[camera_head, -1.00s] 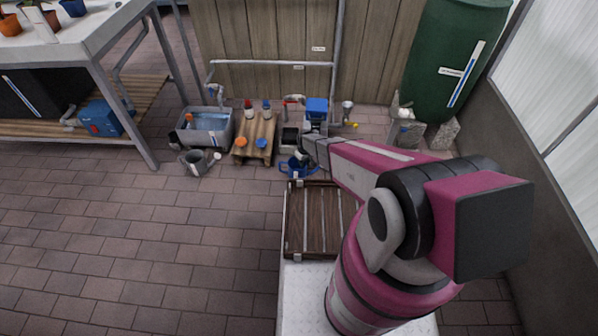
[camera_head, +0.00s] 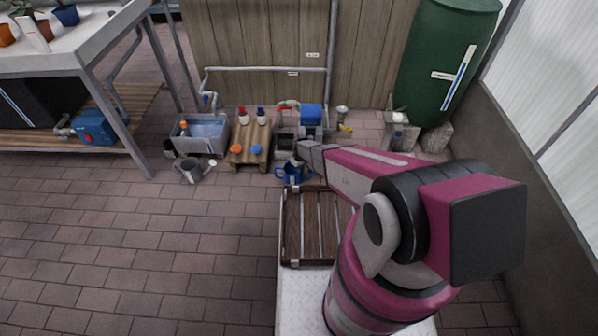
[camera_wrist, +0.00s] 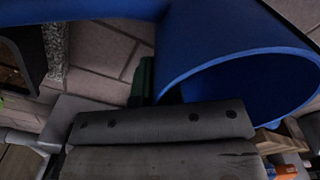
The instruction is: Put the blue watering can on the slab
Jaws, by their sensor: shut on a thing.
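The blue watering can (camera_head: 293,175) is low near the floor, in front of the objects along the wooden wall. In the wrist view its wide blue rim and opening (camera_wrist: 235,35) fill the upper right. My gripper (camera_head: 299,163) is at the can's upper side and shut on it. The exact grip is hidden by the grey gripper body in the wrist view. Whether the can touches the floor is unclear. Grey stone blocks (camera_head: 437,138) stand by the green barrel; I cannot tell for sure which piece is the slab.
A wooden stand (camera_head: 250,140) with bottles and orange and blue pieces is left of the can. A grey watering can (camera_head: 191,172) and a grey tub (camera_head: 204,137) stand farther left. The green barrel (camera_head: 440,65) is at right. Brick floor at left is clear.

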